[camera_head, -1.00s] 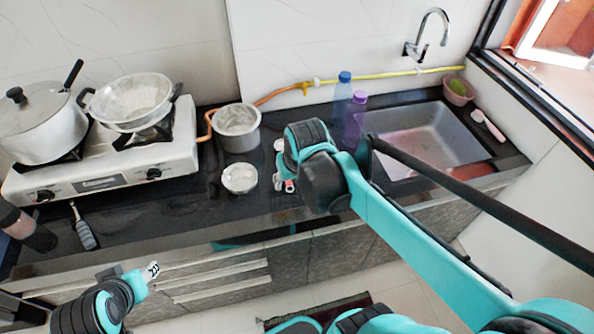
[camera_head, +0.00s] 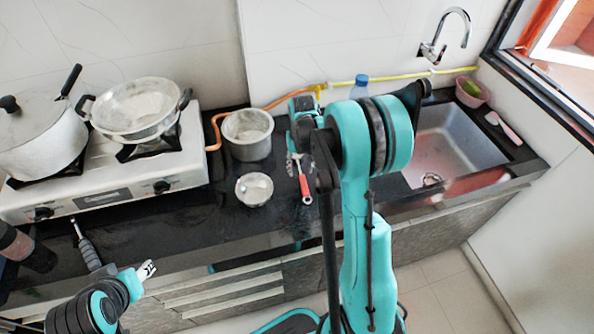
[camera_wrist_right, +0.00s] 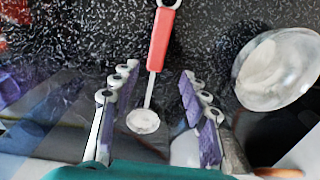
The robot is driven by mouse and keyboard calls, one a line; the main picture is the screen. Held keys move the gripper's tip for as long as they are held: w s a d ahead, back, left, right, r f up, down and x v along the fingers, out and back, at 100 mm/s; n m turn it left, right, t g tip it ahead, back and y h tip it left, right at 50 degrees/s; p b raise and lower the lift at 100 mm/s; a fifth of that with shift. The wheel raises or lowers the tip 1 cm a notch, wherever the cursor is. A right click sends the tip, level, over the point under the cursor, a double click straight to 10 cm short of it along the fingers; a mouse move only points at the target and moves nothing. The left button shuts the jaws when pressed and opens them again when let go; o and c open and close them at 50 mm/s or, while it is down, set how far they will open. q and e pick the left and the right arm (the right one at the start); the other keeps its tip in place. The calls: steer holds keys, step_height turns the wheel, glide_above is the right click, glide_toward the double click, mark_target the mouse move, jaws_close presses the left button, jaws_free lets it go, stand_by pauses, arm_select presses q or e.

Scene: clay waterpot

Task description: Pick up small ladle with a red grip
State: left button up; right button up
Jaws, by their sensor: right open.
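The small ladle lies on the dark counter; its red grip (camera_head: 305,188) points toward the counter's front edge in the head view. In the right wrist view the red grip (camera_wrist_right: 159,40) is at top centre, with the thin stem and small round bowl end below it. My right gripper (camera_wrist_right: 155,112) is open, with a finger on each side of the ladle's bowl end and nothing gripped. In the head view my right arm partly hides the gripper. My left gripper (camera_head: 146,269) is at lower left, away from the ladle; its jaw opening is unclear.
A small metal bowl (camera_head: 254,189) and a steel pot (camera_head: 247,138) stand left of the ladle. A stove (camera_head: 100,190) with pots is further left. A blue bottle (camera_head: 360,84) and the sink (camera_head: 455,140) are to the right. Bare counter lies around the bowl's front.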

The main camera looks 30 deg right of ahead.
mark_target(302, 179)
steer(key=f, duration=0.1)
steer(key=f+b, duration=0.1)
steer(key=f, duration=0.1)
steer(key=f+b, duration=0.1)
steer(key=shift+s+d+f, duration=0.25)
steer(key=shift+d+f, duration=0.05)
steer(key=shift+f, duration=0.05)
steer(key=shift+a+r, duration=0.1)
steer(key=shift+r, duration=0.05)
jaws_close()
steer(key=shift+r, duration=0.15)
